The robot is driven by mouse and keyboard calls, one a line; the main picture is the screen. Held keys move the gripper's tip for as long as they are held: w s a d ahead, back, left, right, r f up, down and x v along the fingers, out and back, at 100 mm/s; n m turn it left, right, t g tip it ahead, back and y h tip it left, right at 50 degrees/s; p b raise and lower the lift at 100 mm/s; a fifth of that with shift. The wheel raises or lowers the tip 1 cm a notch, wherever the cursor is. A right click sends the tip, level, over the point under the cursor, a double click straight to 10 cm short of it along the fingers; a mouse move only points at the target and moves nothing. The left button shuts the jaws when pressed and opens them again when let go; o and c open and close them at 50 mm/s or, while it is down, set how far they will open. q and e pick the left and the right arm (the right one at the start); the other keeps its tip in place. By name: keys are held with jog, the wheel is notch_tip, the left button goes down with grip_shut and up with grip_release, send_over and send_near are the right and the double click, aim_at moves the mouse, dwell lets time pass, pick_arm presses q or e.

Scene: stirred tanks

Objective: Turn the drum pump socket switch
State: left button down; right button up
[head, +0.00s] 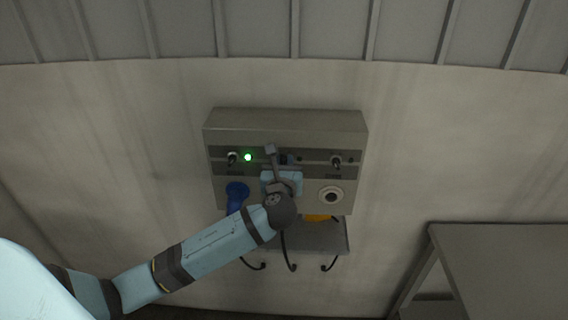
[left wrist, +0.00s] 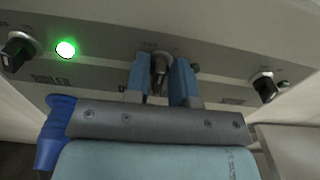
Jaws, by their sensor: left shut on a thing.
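A grey socket panel (head: 285,118) hangs on the wall, with a row of three switches. The middle switch (left wrist: 160,66) is between the fingers of my left gripper (left wrist: 162,80), and the gripper is shut on it. The label below it starts with "D"; the rest is hidden behind a finger. In the head view my left gripper (head: 284,160) covers most of this switch. My right gripper is in neither view.
The left switch (head: 232,158), labelled BOILER, has a lit green lamp (head: 248,157) beside it. The right switch (head: 336,162) is clear. Below are a blue plug (head: 236,192), a round socket (head: 331,196) and black hooks (head: 330,264). A grey table (head: 500,260) stands at the right.

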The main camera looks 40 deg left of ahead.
pick_arm(q)
jog(key=n, duration=0.2)
jog(key=shift+n, duration=0.3)
jog(key=shift+a+f+n, duration=0.1)
jog(key=shift+n, duration=0.9)
jog(key=shift+s+n+b, duration=0.1)
jog(key=shift+n+b, duration=0.2)
jog(key=shift+n, duration=0.2)
jog(key=c, duration=1.2)
grip_release()
